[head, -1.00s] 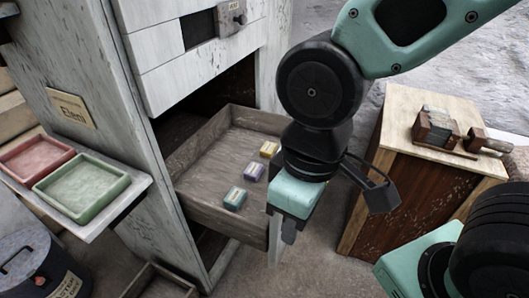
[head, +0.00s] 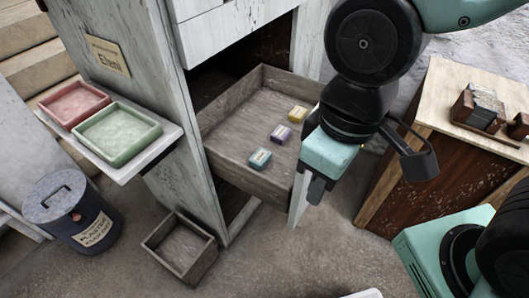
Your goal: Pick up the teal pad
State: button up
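The teal pad (head: 260,159) lies in the open wooden drawer (head: 222,147), nearest the drawer's front. A purple pad (head: 281,133) and a yellow pad (head: 298,114) lie behind it in a loose row toward the upper right. My gripper (head: 316,192) hangs at the right side of the drawer, to the right of the teal pad and apart from it. Its teal housing hides part of the drawer's right side. The fingers point down and nothing shows between them, but their spacing is not clear from this view.
A side shelf holds a red tray (head: 73,105) and a green tray (head: 118,134). A lidded plaster bin (head: 72,212) and an empty wooden box (head: 181,249) stand on the floor at left. A wooden cabinet (head: 440,150) with blocks on top stands right of my arm.

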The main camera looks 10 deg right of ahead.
aim_at(260, 159)
jog(key=z, duration=1.45)
jog(key=u, duration=1.7)
jog(key=i+l, duration=0.1)
jog(key=i, duration=0.3)
jog(key=u, duration=0.05)
